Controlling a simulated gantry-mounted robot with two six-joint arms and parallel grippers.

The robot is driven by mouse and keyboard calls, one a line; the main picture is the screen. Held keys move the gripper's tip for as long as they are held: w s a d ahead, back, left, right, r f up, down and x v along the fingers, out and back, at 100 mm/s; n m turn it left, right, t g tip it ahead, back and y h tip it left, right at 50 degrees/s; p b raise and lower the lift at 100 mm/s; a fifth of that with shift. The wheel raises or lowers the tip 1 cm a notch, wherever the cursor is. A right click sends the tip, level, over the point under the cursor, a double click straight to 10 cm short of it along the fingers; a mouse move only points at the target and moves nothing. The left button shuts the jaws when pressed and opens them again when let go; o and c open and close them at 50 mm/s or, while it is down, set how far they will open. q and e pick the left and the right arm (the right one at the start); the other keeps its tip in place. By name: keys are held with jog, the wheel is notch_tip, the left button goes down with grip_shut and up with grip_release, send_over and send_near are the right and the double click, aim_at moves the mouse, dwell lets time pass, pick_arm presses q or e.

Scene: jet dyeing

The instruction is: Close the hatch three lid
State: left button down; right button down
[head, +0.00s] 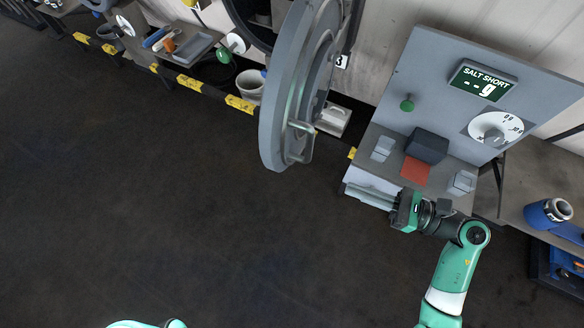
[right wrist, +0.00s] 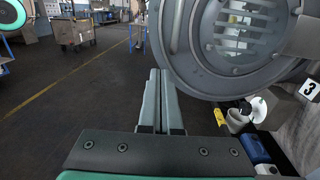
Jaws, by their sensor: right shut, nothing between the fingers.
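The hatch three lid (head: 288,90) is a thick grey round door that stands swung open, out from the wall, in the head view. It has a bar handle (head: 301,140) near its lower edge. The dark hatch opening (head: 255,20) shows behind it, next to a "3" label (head: 342,61). My right gripper (head: 352,188) is shut and empty, right of and below the lid, apart from it. My left gripper is not in view; only a bit of that arm shows.
A panel (head: 480,90) reading "SALT SHORT" with a dial and green knob stands right of the lid, above a shelf with several blocks. A white bucket (head: 249,85) sits behind the lid. A blue container (head: 547,214) is at far right. The dark floor (head: 130,200) is clear.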

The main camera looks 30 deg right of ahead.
aim_at(284, 166)
jog(key=x, duration=1.4)
jog(key=shift+a, duration=0.15)
